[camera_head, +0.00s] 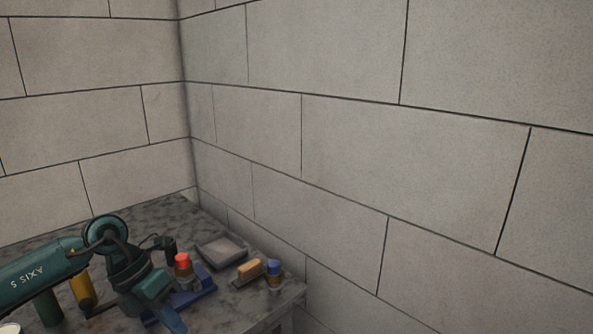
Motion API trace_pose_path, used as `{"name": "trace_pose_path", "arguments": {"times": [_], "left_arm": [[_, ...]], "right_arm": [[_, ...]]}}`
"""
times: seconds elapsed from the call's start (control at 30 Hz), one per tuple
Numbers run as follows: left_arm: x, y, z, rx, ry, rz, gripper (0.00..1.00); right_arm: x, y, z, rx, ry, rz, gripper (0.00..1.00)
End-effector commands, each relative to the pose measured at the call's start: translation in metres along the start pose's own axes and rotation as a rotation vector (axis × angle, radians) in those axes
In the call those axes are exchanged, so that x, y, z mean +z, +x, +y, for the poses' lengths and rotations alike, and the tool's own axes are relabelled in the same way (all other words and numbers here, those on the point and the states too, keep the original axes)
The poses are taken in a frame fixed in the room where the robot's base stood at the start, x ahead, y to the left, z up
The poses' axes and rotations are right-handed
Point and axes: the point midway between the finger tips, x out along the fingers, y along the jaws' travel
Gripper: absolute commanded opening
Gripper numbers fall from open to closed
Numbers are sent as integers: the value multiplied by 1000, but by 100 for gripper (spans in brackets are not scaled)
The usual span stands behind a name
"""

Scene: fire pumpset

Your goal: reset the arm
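My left arm, teal with an "AXIS 5" marking, comes in from the left and reaches over a grey mottled table (150,212). Its wrist bends down towards the tabletop, and my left gripper (166,312) is low among the objects there. The fingers are dark, small and partly hidden, so I cannot tell whether they are open or hold anything. A blue piece (197,292) lies right beside the gripper. My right arm and gripper are out of view.
Near the gripper stand a red-topped item (183,261), a grey tray (222,249), a tan block (249,270) and a blue-topped item (274,270). A yellow cylinder (82,291) and green cylinder (47,309) stand left. Block walls (340,140) close off the back and right.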

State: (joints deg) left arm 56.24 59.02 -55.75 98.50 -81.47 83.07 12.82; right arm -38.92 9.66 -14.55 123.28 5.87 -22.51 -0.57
Motion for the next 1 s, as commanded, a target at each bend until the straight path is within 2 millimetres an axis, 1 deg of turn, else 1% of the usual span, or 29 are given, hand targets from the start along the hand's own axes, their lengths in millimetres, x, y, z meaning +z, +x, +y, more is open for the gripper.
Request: {"name": "trace_pose_path", "arguments": {"times": [0.03, 0.07, 0.1, 0.17, 0.2, 0.27, 0.3, 0.37, 0.4, 0.47, 0.53, 0.57, 0.6, 0.67, 0.7, 0.77, 0.8, 0.87, 0.9, 1.0], "left_arm": [[2, 26, -33, -142, 11, -16, 0], [4, 38, -53, -229, 9, -37, 0], [6, 52, -80, -354, -4, -66, 0], [10, 66, -120, -543, -50, -118, 0], [12, 72, -143, -665, -96, -154, 0], [17, 74, -172, -840, -191, -212, 0], [20, 74, -186, -949, -268, -252, 0], [26, 71, -200, -1100, -408, -314, 0], [30, 69, -204, -1190, -515, -355, 0], [35, 67, -202, -1308, -695, -417, 0], [38, 70, -189, -1416, -934, -485, 0], [37, 73, -181, -1451, -1042, -513, 0], [34, 79, -167, -1487, -1196, -548, 0], [24, 93, -144, -1518, -1438, -593, 0], [14, 106, -128, -1520, -1605, -619, 0], [-8, 126, -106, -1501, -1851, -645, 0], [-25, 141, -93, -1473, -2007, -656, 0], [-53, 162, -79, -1420, -2216, -662, 0], [-70, 174, -72, -1382, -2330, -661, 0], [-104, 195, -64, -1297, -2536, -647, 0]], "right_arm": [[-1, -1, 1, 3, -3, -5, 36], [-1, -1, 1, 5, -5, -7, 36], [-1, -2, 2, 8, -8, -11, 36], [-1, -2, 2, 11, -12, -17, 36], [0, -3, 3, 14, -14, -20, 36], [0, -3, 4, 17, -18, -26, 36], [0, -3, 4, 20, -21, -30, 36], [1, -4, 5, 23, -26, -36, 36], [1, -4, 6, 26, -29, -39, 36], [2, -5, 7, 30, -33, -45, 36], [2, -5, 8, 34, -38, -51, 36], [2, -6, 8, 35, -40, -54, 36], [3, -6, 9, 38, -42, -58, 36], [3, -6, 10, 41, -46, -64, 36], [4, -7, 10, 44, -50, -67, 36], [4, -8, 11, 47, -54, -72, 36], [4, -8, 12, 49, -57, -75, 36], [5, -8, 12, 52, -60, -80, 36], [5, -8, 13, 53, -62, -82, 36], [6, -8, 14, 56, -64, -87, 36]]}}
